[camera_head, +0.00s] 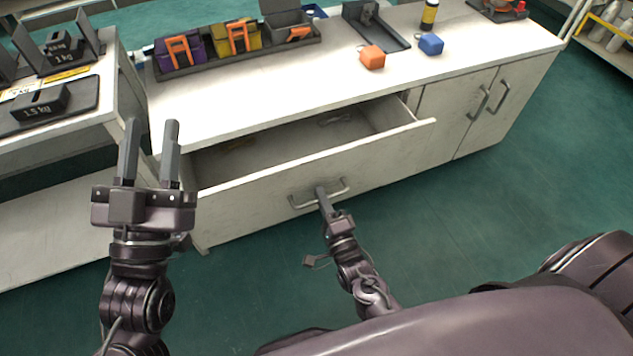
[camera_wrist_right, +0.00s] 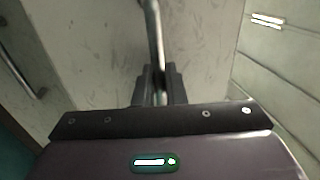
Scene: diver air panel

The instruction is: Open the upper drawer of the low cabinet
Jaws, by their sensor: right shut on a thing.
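The low cabinet (camera_head: 470,50) is white and stands across the middle of the head view. Its upper drawer (camera_head: 260,200) is pulled out, so its inside shows below the worktop. My right gripper (camera_head: 322,193) is shut on the drawer's metal bar handle (camera_head: 336,188). The right wrist view shows the handle bar (camera_wrist_right: 156,50) running between the fingers of the right gripper (camera_wrist_right: 158,85). My left gripper (camera_head: 150,140) is raised in front of the drawer's left end, fingers apart and empty.
On the worktop are a tray of pouches (camera_head: 240,45), an orange block (camera_head: 371,57), a blue block (camera_head: 431,43) and a dark stand (camera_head: 376,30). A side table with weights (camera_head: 40,103) stands at the left. Green floor (camera_head: 480,210) is clear at the right.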

